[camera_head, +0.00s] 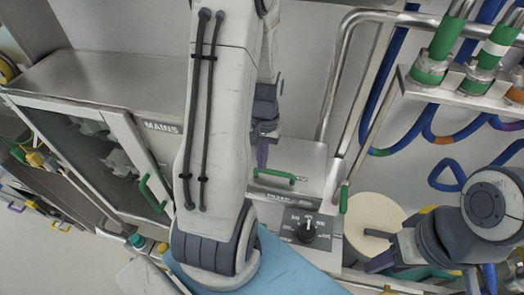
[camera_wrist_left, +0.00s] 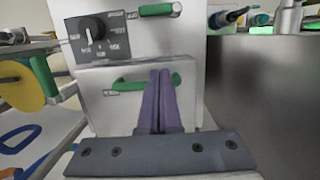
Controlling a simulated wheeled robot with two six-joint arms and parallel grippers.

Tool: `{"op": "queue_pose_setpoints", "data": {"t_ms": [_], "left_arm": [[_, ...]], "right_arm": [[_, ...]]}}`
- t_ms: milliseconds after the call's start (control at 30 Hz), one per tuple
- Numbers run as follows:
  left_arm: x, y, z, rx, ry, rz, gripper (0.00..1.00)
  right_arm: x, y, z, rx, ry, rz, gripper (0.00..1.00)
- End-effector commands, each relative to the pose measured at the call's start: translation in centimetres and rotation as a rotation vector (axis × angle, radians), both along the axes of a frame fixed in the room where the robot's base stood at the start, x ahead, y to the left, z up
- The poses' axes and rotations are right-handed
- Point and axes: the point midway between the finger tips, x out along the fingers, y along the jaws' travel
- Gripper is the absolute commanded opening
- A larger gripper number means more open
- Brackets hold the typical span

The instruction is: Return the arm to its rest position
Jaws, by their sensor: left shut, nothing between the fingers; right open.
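My left arm (camera_head: 215,110) reaches down through the middle of the head view and hides much behind it. My left gripper (camera_head: 262,155) is partly hidden by that arm, with a bit of purple finger showing. In the left wrist view its two purple fingers (camera_wrist_left: 165,76) are shut together with nothing between them. They stand in front of a green handle (camera_wrist_left: 130,84) on a pale metal front; whether they touch it I cannot tell. My right gripper (camera_head: 372,250) is at the lower right of the head view, open, near a round cream-coloured drum.
A steel cabinet (camera_head: 90,75) marked MAINS stands at the left. A dial panel (camera_head: 308,229) sits below a green handle (camera_head: 275,175). The cream drum (camera_head: 374,215) is right of it. Steel pipes (camera_head: 340,70), blue hoses (camera_head: 400,140) and green-banded fittings (camera_head: 428,70) crowd the right.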

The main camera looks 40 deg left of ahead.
Motion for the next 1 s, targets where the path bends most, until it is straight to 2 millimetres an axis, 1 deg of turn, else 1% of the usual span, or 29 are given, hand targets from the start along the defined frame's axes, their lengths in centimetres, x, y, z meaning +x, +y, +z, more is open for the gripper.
{"op": "queue_pose_setpoints", "data": {"t_ms": [33, 100, 233, 367, 533, 633, 667, 767, 800, 867, 900, 967, 1000], "left_arm": [[0.2, 0.1, 0.9, 0.003, -0.007, 0.0, 0.0], [0.1, 0.1, 2.0, 0.003, -0.006, 0.0, 0.0], [0.1, 0.1, 3.5, 0.002, -0.005, 0.0, 0.0], [0.0, 0.0, 4.1, 0.001, -0.002, 0.0, 0.0], [0.0, 0.0, 4.2, 0.0, -0.001, -0.001, 0.0], [0.3, -0.9, 4.2, 0.002, -0.008, -0.03, 0.0], [0.4, -1.5, 4.3, 0.003, -0.013, -0.049, 0.0], [0.8, -5.0, 4.6, 0.006, -0.038, -0.16, 0.0], [0.9, -6.8, 4.8, 0.006, -0.052, -0.219, 0.0], [0.6, -9.9, 5.1, 0.004, -0.076, -0.321, 0.0], [0.1, -12.0, 5.3, 0.002, -0.093, -0.392, 0.0], [-0.9, -14.9, 5.5, -0.006, -0.116, -0.496, 0.0], [-1.8, -16.8, 5.6, -0.012, -0.132, -0.566, 0.0]], "right_arm": [[0.0, 0.0, -0.3, 0.0, 0.0, 0.0, 0.47], [0.0, 0.0, -0.5, 0.0, 0.0, -0.001, 0.47], [0.0, 0.0, -0.6, 0.001, -0.001, -0.002, 0.47], [0.0, 0.0, -0.7, 0.001, -0.001, -0.002, 0.47], [0.0, 0.0, -0.7, 0.001, -0.001, -0.002, 0.47], [0.0, 0.0, -1.0, 0.001, -0.001, -0.002, 0.47], [0.0, 0.0, -1.2, 0.001, -0.001, -0.002, 0.47], [0.0, 0.0, -2.1, 0.001, -0.001, -0.002, 0.47], [0.0, 0.0, -2.6, 0.001, -0.001, -0.002, 0.47], [0.0, 0.0, -3.4, 0.001, -0.001, -0.003, 0.47], [0.0, 0.0, -3.9, 0.001, -0.001, -0.003, 0.47], [0.0, 0.0, -4.6, 0.001, -0.001, -0.003, 0.47], [0.0, 0.0, -5.0, 0.001, -0.001, -0.003, 0.47]]}}
